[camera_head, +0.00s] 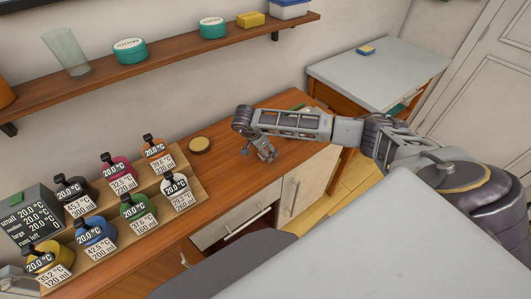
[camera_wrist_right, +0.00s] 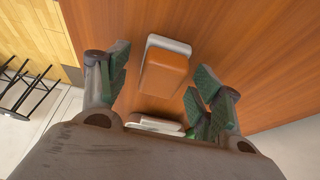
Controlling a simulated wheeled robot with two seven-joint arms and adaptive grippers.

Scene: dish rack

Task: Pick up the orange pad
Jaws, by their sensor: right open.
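The orange pad (camera_wrist_right: 165,73) shows in the right wrist view as an orange block with a pale grey-white edge at its far side. It lies on the brown wooden counter (camera_wrist_right: 230,35). My right gripper (camera_wrist_right: 160,80) is open, with its green-lined fingers on either side of the pad in the picture; I cannot tell the height gap. In the head view my right gripper (camera_head: 262,152) points down over the counter, and I cannot make out the pad there. My left gripper is in neither view.
A pale, green-edged item (camera_wrist_right: 155,125) lies near the pad. Several labelled bottles fill a stepped wooden stand (camera_head: 158,188) further left. A grey-topped side table (camera_head: 375,75) carries a yellow-blue sponge (camera_head: 366,50).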

